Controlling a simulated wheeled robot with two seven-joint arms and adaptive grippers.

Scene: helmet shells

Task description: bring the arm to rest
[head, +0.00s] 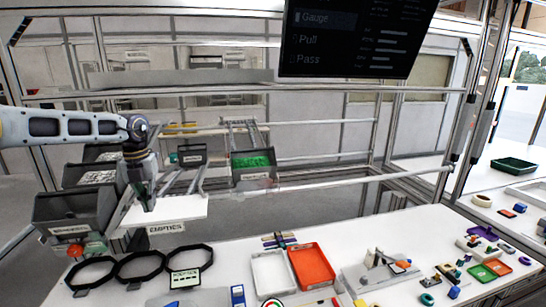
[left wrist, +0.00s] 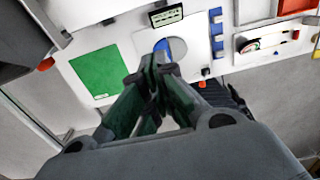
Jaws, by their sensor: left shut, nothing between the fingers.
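My left arm (head: 65,127) reaches in from the left in the head view. Its left gripper (head: 149,207) points down, in front of the white shelf marked "EMPTIES" and to the right of a dark bin. In the left wrist view the fingers of the left gripper (left wrist: 158,55) meet at the tips, with nothing between them. My right gripper is in neither view.
A dark bin (head: 75,208) stands close left of the gripper, and the white shelf (head: 180,209) lies by it. Black rings (head: 140,266), a white tray (head: 270,273) and an orange tray (head: 313,266) lie on the white table (head: 415,227). A dark screen (head: 355,38) hangs above.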

